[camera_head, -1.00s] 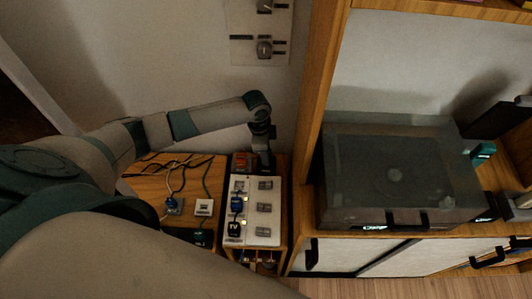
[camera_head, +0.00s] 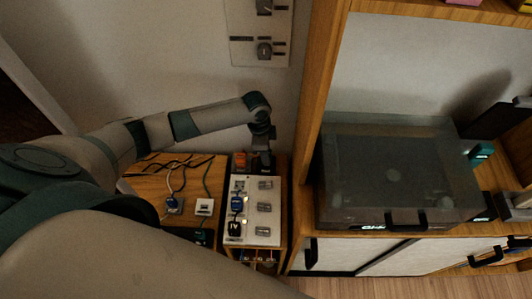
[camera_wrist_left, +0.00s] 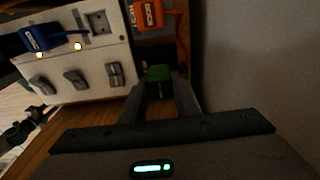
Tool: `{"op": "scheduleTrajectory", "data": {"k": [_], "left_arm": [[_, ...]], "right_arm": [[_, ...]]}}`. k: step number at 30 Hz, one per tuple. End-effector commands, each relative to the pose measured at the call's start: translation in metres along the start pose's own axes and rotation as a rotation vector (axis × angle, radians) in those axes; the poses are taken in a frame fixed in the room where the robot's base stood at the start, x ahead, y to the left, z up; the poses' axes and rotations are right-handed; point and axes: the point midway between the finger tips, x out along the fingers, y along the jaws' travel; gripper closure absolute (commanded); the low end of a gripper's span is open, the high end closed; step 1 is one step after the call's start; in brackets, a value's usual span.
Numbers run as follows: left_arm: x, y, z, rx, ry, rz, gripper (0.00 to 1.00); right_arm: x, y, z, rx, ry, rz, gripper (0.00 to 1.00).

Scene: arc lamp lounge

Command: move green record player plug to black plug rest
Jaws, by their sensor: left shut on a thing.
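My left gripper (camera_head: 264,165) reaches down at the back right of the small wooden table, beside the white socket panel. In the left wrist view my left gripper (camera_wrist_left: 160,88) is shut on the green plug (camera_wrist_left: 158,74), whose green top shows between the fingertips. The green plug is hidden by the hand in the head view. A dark area lies just beyond the plug in the wrist view; I cannot tell whether it is the black plug rest. My right gripper is not in view.
The white panel (camera_head: 264,213) has several sockets and switches, with a blue plug (camera_head: 237,203) and a black plug (camera_head: 234,229) on it. An orange plug (camera_wrist_left: 149,14) stands close by the gripper. Loose cables lie on the table (camera_head: 150,185). A wooden cabinet post (camera_head: 312,130) rises to the right.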

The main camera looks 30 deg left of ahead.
Motion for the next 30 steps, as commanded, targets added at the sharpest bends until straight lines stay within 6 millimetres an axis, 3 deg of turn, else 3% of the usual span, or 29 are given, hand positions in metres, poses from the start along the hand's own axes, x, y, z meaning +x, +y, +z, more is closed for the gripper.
{"op": "scheduleTrajectory", "data": {"k": [30], "left_arm": [[-0.0001,0.0000,-0.0001,0.000,0.000,0.000,0.97]], "right_arm": [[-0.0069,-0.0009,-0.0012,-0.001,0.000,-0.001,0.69]]}}
